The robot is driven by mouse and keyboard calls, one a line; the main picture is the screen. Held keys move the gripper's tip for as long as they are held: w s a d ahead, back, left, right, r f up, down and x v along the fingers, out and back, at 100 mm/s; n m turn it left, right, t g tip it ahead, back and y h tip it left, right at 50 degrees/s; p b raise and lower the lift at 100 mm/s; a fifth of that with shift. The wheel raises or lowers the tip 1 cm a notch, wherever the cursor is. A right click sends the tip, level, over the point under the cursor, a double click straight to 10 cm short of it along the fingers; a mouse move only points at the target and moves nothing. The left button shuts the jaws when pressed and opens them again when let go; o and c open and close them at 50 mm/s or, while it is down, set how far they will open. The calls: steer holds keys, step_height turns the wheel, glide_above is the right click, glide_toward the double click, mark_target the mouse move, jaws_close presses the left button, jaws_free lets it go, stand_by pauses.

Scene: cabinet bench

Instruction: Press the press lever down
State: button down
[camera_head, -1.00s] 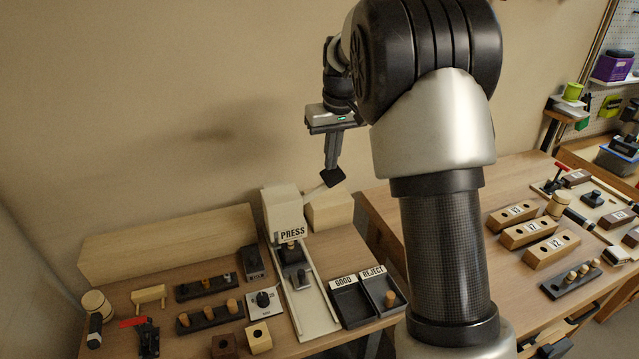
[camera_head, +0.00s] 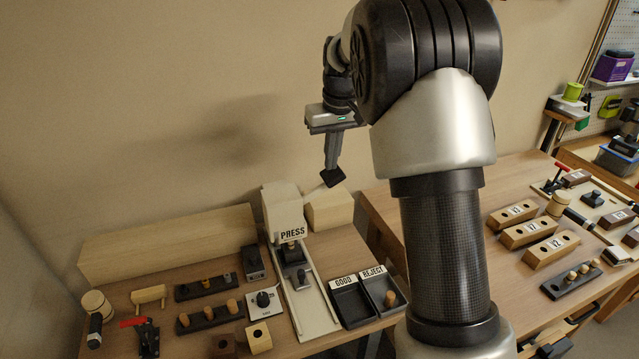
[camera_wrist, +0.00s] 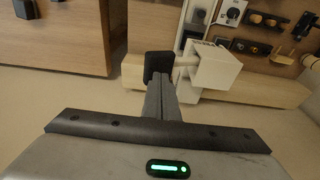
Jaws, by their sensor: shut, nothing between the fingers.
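The white press (camera_head: 283,212) labelled PRESS stands at the back of the left bench. Its pale lever (camera_head: 315,193) sticks out from the right side and slants up to the right. My gripper (camera_head: 333,172) is shut and points down at the lever's outer end. A black block sits at the fingertips there; I cannot tell whether it is the lever's knob or part of my fingers. In the wrist view, my gripper (camera_wrist: 160,88) reaches to this block, beside the press (camera_wrist: 213,67). Contact with the lever cannot be told for sure.
A pale wood block (camera_head: 329,209) stands right of the press. GOOD and REJECT trays (camera_head: 350,302) are in front, to the right. A long wooden beam (camera_head: 165,248) lies behind the left bench items. The wall is close behind; the air above the bench is clear.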

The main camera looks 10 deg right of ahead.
mark_target(334, 172)
steer(key=shift+f, duration=0.15)
stand_by(0.4)
steer(key=shift+f+b, duration=0.55)
steer(key=shift+f, duration=0.4)
steer(key=shift+d+f+b, duration=0.2)
steer(key=shift+f+b, duration=0.1)
steer(key=shift+f, duration=0.15)
steer(key=shift+d+f+b, duration=0.2)
steer(key=shift+f+b, duration=0.05)
steer(key=shift+f, duration=0.3)
steer(key=shift+w+d+f+b, duration=0.15)
steer(key=shift+f+b, duration=0.15)
steer(key=shift+f, duration=0.2)
steer(key=shift+s+d+f+b, duration=0.15)
steer(key=shift+f+b, duration=0.1)
steer(key=shift+f, duration=0.25)
steer(key=shift+w, duration=0.1)
